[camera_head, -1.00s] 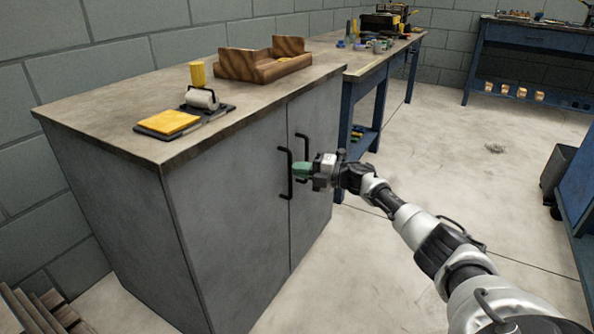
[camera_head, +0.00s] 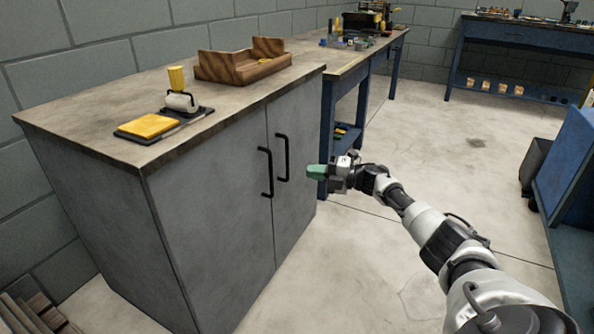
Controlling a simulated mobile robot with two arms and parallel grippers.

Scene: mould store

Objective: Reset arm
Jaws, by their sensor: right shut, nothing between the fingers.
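My right gripper (camera_head: 317,171) has green fingertips and reaches in from the lower right. It is shut and empty. It hovers to the right of the grey cabinet (camera_head: 205,215), apart from its two black door handles (camera_head: 267,172). Both cabinet doors look closed. My left arm and left gripper are not in view.
On the cabinet top are a yellow sponge (camera_head: 147,126), a white roller (camera_head: 181,101), a yellow cup (camera_head: 177,78) and a wooden tray (camera_head: 243,67). A blue workbench (camera_head: 345,90) stands behind. A blue cart (camera_head: 567,165) is at right. The floor between is clear.

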